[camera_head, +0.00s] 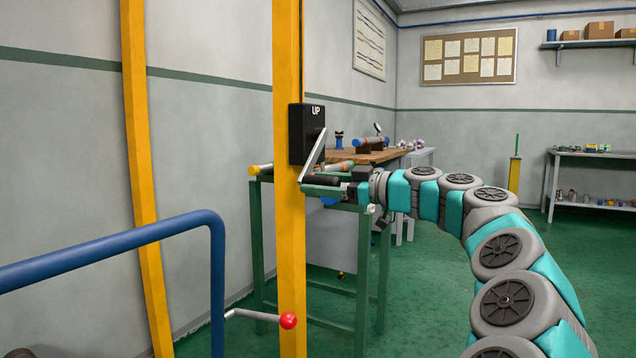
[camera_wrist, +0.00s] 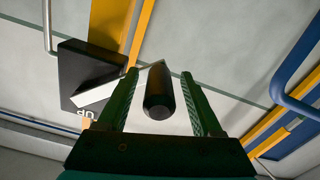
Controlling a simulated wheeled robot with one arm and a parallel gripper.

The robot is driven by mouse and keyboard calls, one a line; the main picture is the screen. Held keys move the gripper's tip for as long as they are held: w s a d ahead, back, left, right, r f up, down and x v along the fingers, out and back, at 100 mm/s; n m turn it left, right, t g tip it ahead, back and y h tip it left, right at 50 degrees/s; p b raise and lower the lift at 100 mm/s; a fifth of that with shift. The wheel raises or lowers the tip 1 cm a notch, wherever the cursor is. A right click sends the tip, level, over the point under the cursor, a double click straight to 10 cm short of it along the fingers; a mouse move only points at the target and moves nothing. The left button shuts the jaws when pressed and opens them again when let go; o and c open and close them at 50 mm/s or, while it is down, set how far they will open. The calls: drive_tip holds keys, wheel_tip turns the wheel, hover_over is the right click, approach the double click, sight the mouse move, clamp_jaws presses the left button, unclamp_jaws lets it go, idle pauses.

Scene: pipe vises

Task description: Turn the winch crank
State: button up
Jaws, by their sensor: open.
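The winch is a black box (camera_head: 306,133) marked UP on a yellow post (camera_head: 290,230); it also shows tilted in the wrist view (camera_wrist: 92,72). Its flat silver crank arm (camera_head: 314,152) slants down to the left in the head view. A black cylindrical crank handle (camera_head: 321,181) sticks out from the arm's lower end. My gripper (camera_wrist: 160,72) has its green fingers apart, one on each side of the handle (camera_wrist: 159,95). A gap shows between the handle and each finger in the wrist view.
A blue rail (camera_head: 110,250) and a red-knobbed lever (camera_head: 287,320) stand at the left and front. A second yellow post (camera_head: 143,170) is left of the winch. A green-legged workbench (camera_head: 362,270) stands behind the gripper. Green floor is open at the right.

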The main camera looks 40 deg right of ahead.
drive_tip(key=shift+w+a, duration=0.1)
drive_tip(key=shift+w, duration=0.15)
clamp_jaws()
idle(0.4)
idle(0.9)
